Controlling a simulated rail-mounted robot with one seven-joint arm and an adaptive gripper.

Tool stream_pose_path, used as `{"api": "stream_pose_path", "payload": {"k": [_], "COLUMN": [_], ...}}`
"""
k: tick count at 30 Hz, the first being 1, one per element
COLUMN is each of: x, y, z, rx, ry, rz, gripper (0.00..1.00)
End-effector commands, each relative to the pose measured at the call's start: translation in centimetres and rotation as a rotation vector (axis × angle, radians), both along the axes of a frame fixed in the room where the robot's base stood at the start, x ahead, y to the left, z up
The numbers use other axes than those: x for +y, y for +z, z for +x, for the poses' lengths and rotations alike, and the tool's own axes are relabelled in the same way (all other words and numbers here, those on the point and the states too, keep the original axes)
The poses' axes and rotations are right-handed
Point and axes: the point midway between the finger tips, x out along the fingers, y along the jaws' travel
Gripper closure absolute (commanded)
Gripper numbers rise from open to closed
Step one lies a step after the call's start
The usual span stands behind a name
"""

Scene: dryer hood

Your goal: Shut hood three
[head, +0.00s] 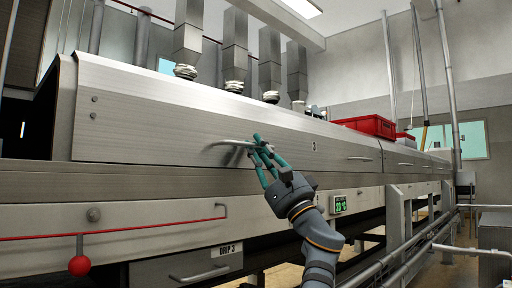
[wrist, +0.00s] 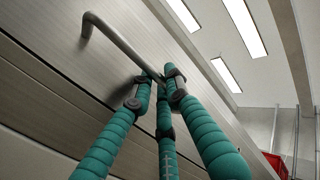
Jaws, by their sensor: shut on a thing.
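Hood three (head: 200,125) is the long brushed-steel cover marked "3", running across the middle of the head view. Its lower edge lies close along the steel frame below; I cannot tell whether a small gap is left. Its bar handle (head: 222,144) sticks out from the front face, left of the number. My gripper (head: 257,148) has teal ribbed fingers and reaches up from below, shut on the right part of the handle. In the wrist view the fingers (wrist: 160,82) close around one end of the bent grey handle (wrist: 118,40). Part of that end is hidden by the fingertips.
Below the hood are a red rod with a red ball (head: 80,265), a drawer labelled "DRIP 3" (head: 188,268) and a green-lit display (head: 340,204). Red crates (head: 368,125) stand on top at the right. Metal railings (head: 400,235) stand at the lower right.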

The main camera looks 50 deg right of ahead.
Motion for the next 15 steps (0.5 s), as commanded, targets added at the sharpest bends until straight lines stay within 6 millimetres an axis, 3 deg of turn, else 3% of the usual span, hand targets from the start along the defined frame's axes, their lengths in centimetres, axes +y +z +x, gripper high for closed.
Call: {"api": "stream_pose_path", "payload": {"k": [3,4,6,11,15], "x": [-0.1,-0.09,-0.11,-0.14,-0.12], "y": [-0.6,-0.61,-0.62,-0.54,-0.43], "z": [0.46,0.46,0.47,0.43,0.34], "rx": [0.01,0.01,0.01,0.009,0.007], "ry": [0.006,0.007,0.007,0.005,0.004], "rz": [0.003,0.003,0.003,0.004,0.003], "gripper": [1.0,0.84,0.8,0.71,0.7]}}
